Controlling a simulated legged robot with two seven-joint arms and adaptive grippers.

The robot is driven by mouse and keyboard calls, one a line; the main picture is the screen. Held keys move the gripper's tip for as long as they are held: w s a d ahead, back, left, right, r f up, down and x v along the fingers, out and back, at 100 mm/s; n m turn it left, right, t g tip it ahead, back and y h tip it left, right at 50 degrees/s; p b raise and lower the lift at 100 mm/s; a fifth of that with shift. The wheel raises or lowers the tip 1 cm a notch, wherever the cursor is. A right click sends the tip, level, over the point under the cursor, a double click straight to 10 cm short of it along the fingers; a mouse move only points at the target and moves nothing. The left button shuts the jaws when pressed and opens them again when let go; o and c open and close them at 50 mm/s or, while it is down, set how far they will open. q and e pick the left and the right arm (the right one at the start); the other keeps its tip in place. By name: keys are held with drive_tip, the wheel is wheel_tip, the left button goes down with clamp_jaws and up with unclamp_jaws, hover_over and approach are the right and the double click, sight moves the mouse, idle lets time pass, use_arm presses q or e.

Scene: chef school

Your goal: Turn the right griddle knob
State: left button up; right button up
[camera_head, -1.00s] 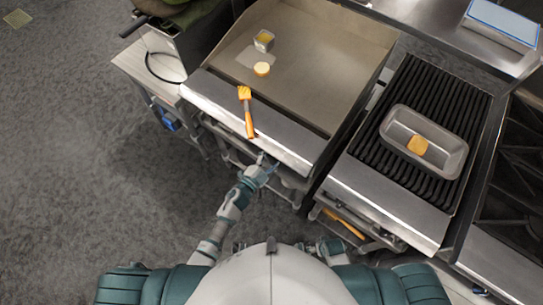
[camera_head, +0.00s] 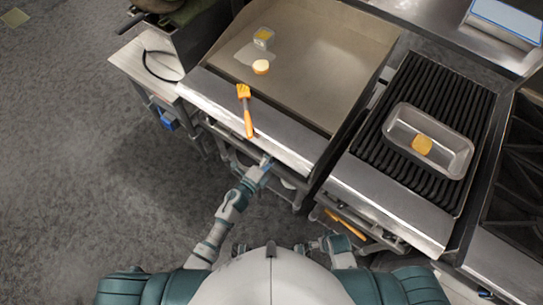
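The flat griddle (camera_head: 320,50) stands ahead of me with a steel front ledge (camera_head: 270,130). Its knobs lie under the ledge and I cannot make them out from above.
An orange brush (camera_head: 245,110) lies across the ledge. To the right, a ribbed grill (camera_head: 430,85) holds a metal pan (camera_head: 455,150) with a yellow piece (camera_head: 421,144). Floor on the left is clear.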

use_arm(q)
drive_tip(key=shift+s+f, duration=0.2)
drive_tip(key=shift+f, duration=0.15)
drive_tip(key=o, duration=1.1)
drive_tip(key=shift+c, duration=0.2)
drive_tip(key=shift+o, duration=0.5)
drive_tip(key=shift+w+r, duration=0.1)
drive_tip(key=shift+r, duration=0.05)
drive_tip(key=v, duration=1.2)
drive_tip(key=shift+d, duration=0.1)
